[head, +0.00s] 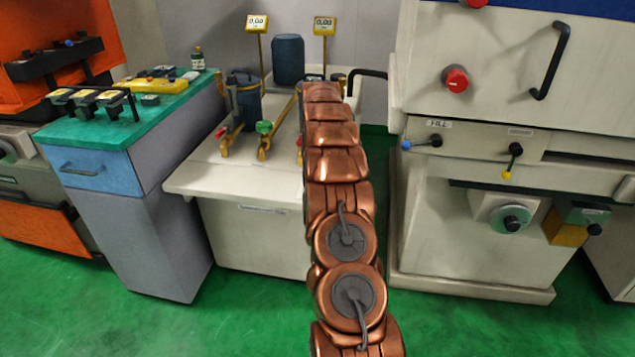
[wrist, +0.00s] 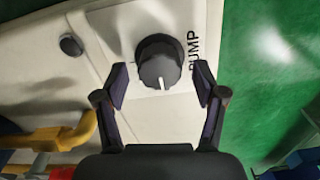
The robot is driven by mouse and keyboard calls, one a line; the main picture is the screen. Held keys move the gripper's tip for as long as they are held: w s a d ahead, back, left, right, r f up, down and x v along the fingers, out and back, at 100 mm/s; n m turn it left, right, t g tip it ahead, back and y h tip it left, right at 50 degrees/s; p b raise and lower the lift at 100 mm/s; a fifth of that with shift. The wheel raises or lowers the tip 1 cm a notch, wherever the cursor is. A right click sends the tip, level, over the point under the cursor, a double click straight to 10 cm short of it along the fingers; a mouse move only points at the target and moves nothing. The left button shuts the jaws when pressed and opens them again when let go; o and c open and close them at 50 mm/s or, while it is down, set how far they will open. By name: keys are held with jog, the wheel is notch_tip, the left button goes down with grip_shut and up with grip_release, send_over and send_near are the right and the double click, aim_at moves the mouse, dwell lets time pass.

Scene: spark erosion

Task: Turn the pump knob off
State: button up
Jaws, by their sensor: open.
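The pump knob (wrist: 158,60) is a round black dial on a pale panel in the wrist view. Its white pointer mark faces down in the picture, toward my gripper's palm. The word PUMP is printed just right of it. My gripper (wrist: 161,76) is open, with one dark finger on each side of the knob's lower part. I see a gap between each finger and the knob in the picture; contact is not visible. In the head view my copper arm reaches over the white cabinet, and I cannot make out the gripper or the knob there.
In the wrist view a small dark round part (wrist: 71,45) and a yellow pipe (wrist: 72,135) lie left of the knob. In the head view the white cabinet (head: 235,185) carries valves and blue canisters. A large machine (head: 470,120) stands right; green floor (head: 270,310) is open in front.

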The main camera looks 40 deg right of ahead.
notch_tip(320, 180, up, 11)
dwell(0.6)
jog(key=shift+r, duration=0.1)
dwell(0.7)
jog(key=s+a+r+m, duration=0.1)
jog(key=s+a+r, duration=0.2)
jog(key=a, duration=0.6)
jog(key=s+a+r+g, duration=0.1)
jog(key=s+a+r, duration=0.15)
jog(key=a, duration=0.75)
jog(key=s+a+r+m, duration=0.1)
jog(key=s+a+r, duration=0.15)
jog(key=a, duration=0.65)
jog(key=s+a+f+m+g, duration=0.1)
jog(key=s+a+f, duration=0.3)
jog(key=s, duration=0.6)
jog(key=s+a+f+m, duration=0.1)
jog(key=s+a, duration=0.6)
jog(key=s, duration=0.4)
jog(key=s+a+f+m+g, duration=0.1)
jog(key=s+a+f, duration=0.3)
jog(key=s, duration=0.6)
notch_tip(320, 180, up, 15)
jog(key=t+p, duration=0.1)
jog(key=p, duration=1.2)
jog(key=shift+a, duration=0.45)
